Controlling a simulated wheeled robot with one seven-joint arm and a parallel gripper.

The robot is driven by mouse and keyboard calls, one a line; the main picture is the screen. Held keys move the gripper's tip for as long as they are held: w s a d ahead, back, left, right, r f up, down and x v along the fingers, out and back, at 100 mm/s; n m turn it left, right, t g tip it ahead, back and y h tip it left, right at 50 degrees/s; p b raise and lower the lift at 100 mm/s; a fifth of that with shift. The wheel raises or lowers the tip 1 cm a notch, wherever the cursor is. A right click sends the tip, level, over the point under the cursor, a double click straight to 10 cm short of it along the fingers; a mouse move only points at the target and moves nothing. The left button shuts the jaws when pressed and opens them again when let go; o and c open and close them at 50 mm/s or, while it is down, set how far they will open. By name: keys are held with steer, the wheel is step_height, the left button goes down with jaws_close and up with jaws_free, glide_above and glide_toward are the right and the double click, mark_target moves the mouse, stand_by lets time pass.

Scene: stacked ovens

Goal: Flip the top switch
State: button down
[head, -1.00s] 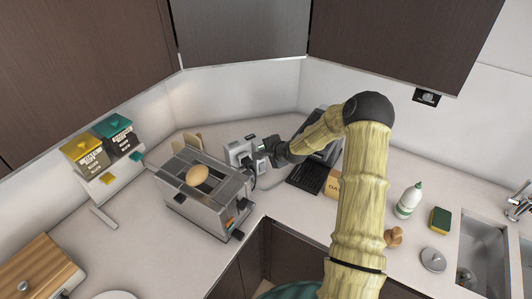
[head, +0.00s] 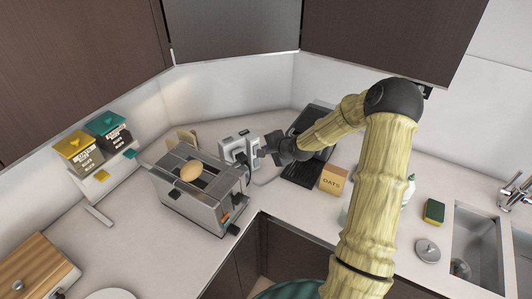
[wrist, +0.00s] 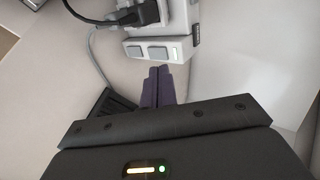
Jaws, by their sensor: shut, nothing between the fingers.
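A white-grey switch and socket block (head: 229,149) stands on the counter in the corner, right of the toaster. My gripper (head: 262,151) is just right of the block in the head view. Its dark fingers (wrist: 158,72) are together and empty, with the tips just below the right switch in the wrist view. I cannot tell whether they touch the block.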

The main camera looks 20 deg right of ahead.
steer(key=s+r, duration=0.1)
steer(key=s+d+r, duration=0.1)
steer(key=r, duration=0.1)
steer(key=s+d+r+b, duration=0.1)
steer(key=shift+r, duration=0.25)
steer(key=shift+s, duration=0.1)
steer(key=s+a+r+n+g+h, duration=0.1)
steer(key=s+n, duration=0.3)
steer(key=s, duration=0.5)
steer(key=s+a+r+n+g+h, duration=0.1)
steer(key=s+a+n+g, duration=0.2)
steer(key=s, duration=0.6)
steer(key=s+a+r+n+g+h, duration=0.1)
steer(key=s+a+n+g, duration=0.2)
steer(key=s+n, duration=0.4)
steer(key=shift+s+a+b, duration=0.45)
steer(key=shift+s+a, duration=0.25)
steer(key=shift+s, duration=0.2)
